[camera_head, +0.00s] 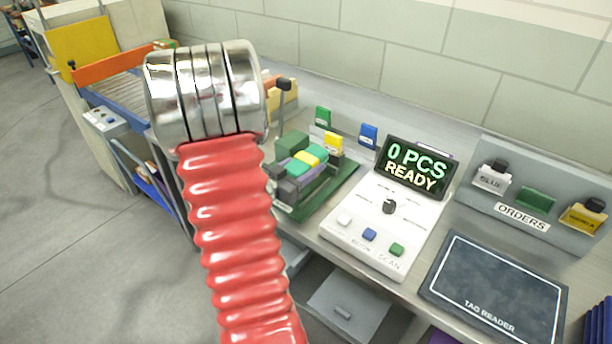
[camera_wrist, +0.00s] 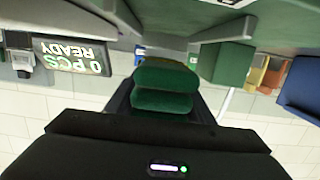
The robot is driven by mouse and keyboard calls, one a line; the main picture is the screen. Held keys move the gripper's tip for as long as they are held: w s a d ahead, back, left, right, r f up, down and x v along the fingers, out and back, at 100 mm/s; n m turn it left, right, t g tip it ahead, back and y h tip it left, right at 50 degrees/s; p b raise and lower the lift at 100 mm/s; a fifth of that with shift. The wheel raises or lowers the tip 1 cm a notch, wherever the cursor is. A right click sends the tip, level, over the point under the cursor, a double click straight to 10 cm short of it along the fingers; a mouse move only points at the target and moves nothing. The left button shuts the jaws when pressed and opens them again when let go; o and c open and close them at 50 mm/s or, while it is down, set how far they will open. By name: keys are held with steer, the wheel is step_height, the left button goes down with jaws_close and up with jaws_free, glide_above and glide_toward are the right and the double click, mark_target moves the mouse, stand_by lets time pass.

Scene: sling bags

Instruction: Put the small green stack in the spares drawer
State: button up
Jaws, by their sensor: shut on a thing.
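In the head view, my red arm and metal joint fill the left middle, and I cannot make out the gripper or held stack there. A grey drawer front with a handle (camera_head: 348,306) shows below the counter; I see no readable label and cannot tell whether it is the spares drawer.
The counter holds a green tray (camera_head: 345,192) with coloured folded bags, a counting device (camera_head: 375,215) reading "0 PCS READY", a tag reader pad (camera_head: 495,290) and an orders rack (camera_head: 490,210). A blue-and-orange bed-like unit (camera_head: 112,88) stands left. Open floor lies at lower left.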

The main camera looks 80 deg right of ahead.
steer(key=shift+f, duration=0.25)
steer(key=shift+f, duration=1.75)
steer(key=shift+f, duration=0.2)
steer(key=o, duration=1.3)
steer(key=shift+w+v, duration=0.15)
steer(key=shift+v, duration=3.3)
steer(key=shift+w+v, duration=0.1)
steer(key=shift+v, duration=3.35)
steer(key=shift+w+d+f, duration=0.1)
steer(key=shift+f, duration=0.05)
